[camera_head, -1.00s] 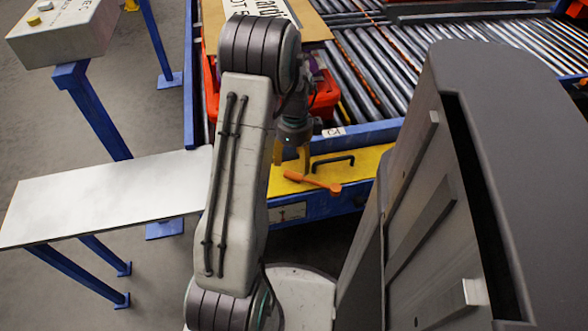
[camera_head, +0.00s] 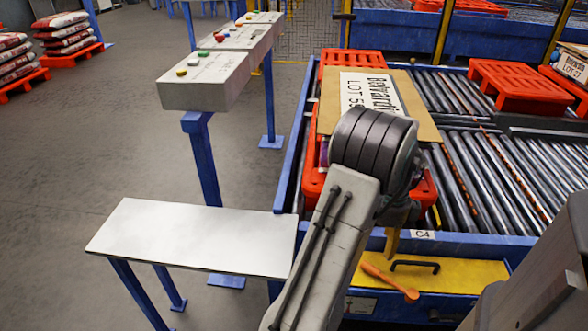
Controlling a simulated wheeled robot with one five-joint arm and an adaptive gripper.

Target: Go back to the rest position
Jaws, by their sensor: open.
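My gripper (camera_head: 391,243) shows only in part behind my own forearm and wrist. Its yellow-orange finger hangs above the yellow ledge at the front of the roller conveyor (camera_head: 468,205). The jaws are open and I see nothing held in them. An orange tool with a round end (camera_head: 392,283) lies on the yellow ledge (camera_head: 460,276), just below the gripper, beside a black handle (camera_head: 415,266).
A white side table (camera_head: 195,238) stands at left, below a control box (camera_head: 205,84) on a blue post. A red pallet (camera_head: 312,185) under a lot-labelled cardboard sheet (camera_head: 415,108) is on the conveyor. Stacked sacks (camera_head: 68,32) stand far left. The left floor is clear.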

